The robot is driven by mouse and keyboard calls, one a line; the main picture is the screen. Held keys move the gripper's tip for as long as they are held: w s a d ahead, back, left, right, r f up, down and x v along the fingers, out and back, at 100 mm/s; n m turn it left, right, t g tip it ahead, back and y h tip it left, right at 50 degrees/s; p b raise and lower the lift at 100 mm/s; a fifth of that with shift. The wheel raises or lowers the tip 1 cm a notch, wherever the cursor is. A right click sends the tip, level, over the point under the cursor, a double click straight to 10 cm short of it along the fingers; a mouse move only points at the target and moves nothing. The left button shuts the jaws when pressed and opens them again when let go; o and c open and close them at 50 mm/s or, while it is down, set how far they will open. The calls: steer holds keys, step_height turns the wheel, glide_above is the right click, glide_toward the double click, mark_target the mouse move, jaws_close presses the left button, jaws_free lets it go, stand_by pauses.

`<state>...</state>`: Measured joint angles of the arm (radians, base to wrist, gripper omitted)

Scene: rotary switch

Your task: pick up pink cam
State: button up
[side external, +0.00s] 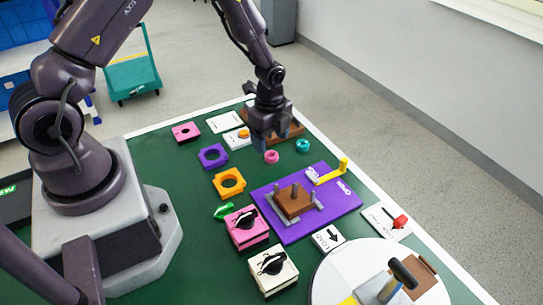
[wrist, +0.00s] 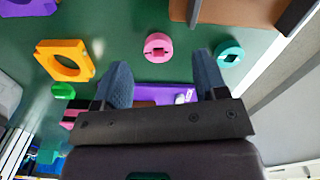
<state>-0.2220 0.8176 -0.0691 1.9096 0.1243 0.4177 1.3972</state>
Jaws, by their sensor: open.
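The pink cam (side external: 271,157) is a small round pink piece with a dark slot, lying on the green table. In the wrist view the pink cam (wrist: 158,46) shows just beyond my fingertips, roughly centred between them. My gripper (side external: 271,143) is open and empty, above the table close to the cam. In the wrist view the two blue-grey fingers of my gripper (wrist: 161,70) are spread apart, and neither appears to touch the cam.
A teal cam (side external: 302,145) lies to the right of the pink one. A brown tray (side external: 294,130) is behind my gripper. Purple (side external: 213,155) and orange (side external: 229,181) square frames lie to the left. A purple board (side external: 325,208) with a brown block lies in front.

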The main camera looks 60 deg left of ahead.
mark_target(271, 151)
steer(key=f, duration=0.4)
steer(key=shift+d, duration=0.35)
steer(key=c, duration=1)
steer(key=shift+r, duration=0.1)
